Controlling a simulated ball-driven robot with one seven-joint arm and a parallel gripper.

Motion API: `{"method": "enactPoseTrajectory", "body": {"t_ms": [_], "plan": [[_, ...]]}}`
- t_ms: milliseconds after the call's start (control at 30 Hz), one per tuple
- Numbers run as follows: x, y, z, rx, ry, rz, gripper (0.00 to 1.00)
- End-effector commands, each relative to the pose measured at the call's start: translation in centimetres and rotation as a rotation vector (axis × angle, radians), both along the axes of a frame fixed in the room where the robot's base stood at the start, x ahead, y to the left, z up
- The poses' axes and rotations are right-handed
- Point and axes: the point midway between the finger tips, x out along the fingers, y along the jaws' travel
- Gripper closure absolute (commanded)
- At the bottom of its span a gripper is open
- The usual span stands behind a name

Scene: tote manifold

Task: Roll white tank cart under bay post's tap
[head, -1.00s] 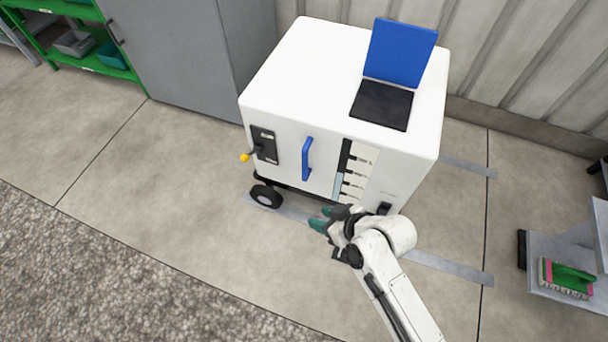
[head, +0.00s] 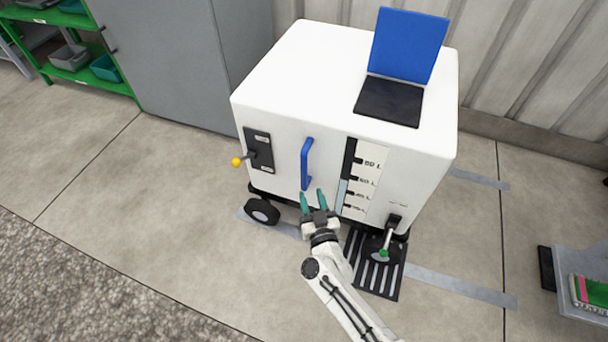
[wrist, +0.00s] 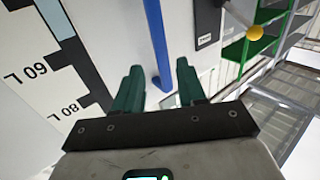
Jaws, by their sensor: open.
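The white tank cart (head: 290,110) stands on the concrete floor with its blue lid (head: 408,45) raised above a dark square opening. A blue upright handle (head: 306,164) is on its front; it also shows in the wrist view (wrist: 158,45). A lever with a yellow knob (head: 237,161) is at its left, and a level scale (head: 362,180) and a green-tipped spout lever (head: 383,252) are at its right. My gripper (head: 314,196) is open, its teal fingers just below the blue handle. In the wrist view the handle appears between and beyond the fingers (wrist: 158,88). No bay post is identifiable.
A dark floor grate (head: 375,275) lies below the spout lever. Grey tape strips (head: 460,288) mark the floor. A grey cabinet (head: 170,60) and green shelf (head: 75,75) stand at the back left; a low grey shelf (head: 570,262) is at right. Floor at left is clear.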

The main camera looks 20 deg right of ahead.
Motion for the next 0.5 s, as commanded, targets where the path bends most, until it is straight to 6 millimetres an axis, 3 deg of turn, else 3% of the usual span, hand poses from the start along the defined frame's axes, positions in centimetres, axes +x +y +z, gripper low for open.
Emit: {"method": "enactPoseTrajectory", "body": {"t_ms": [300, 500], "plan": [[5.7, -1.2, -0.3, 0.003, -0.003, 0.000, 0.60], [8.3, -1.7, -0.3, 0.001, 0.000, 0.001, 0.60]]}}
